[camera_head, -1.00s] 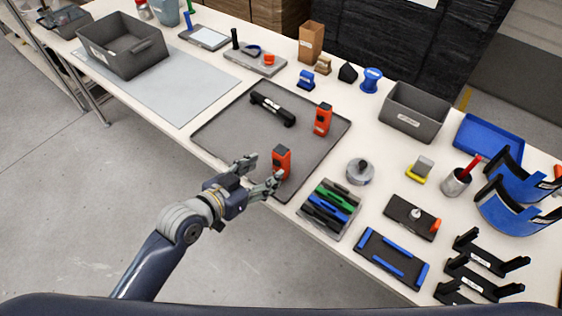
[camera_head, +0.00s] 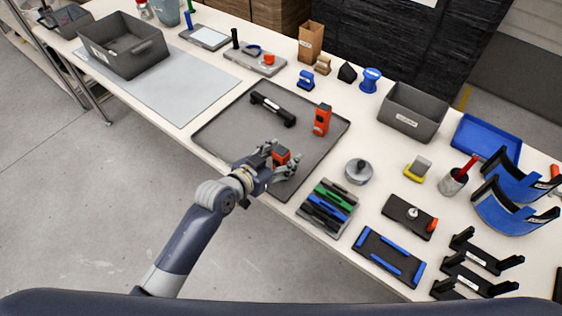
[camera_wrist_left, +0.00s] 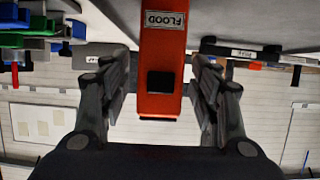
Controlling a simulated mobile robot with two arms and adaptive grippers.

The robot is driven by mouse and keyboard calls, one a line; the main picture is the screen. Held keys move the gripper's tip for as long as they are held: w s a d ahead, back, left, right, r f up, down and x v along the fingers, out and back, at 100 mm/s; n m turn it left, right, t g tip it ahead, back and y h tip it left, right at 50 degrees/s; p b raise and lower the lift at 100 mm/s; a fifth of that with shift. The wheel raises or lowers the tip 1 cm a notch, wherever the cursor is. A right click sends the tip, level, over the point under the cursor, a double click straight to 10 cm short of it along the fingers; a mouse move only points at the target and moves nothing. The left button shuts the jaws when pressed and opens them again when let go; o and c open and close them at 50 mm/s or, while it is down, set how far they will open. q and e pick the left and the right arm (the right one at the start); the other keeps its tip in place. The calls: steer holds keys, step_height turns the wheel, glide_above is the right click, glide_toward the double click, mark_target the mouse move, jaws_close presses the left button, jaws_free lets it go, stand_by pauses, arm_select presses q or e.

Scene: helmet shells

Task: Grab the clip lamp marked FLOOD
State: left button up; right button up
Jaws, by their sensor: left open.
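The clip lamp marked FLOOD (camera_wrist_left: 161,65) is orange with a dark square patch, and its label reads clearly in the left wrist view. In the head view this lamp (camera_head: 281,155) stands near the front edge of the dark grey tray (camera_head: 222,133), partly hidden by my gripper. My left gripper (camera_head: 281,163) is open with its fingers on either side of the lamp; in the left wrist view the fingers (camera_wrist_left: 160,90) show gaps to it. A second orange lamp (camera_head: 322,119) stands farther back on the tray. My right gripper is out of view.
A black bar-shaped part (camera_head: 272,108) lies on the tray behind the lamp. A holder with green and blue pieces (camera_head: 328,208) stands close to the right of my gripper. A round grey object (camera_head: 358,171) sits right of the tray.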

arm_select(q)
steer(key=c, duration=1.2)
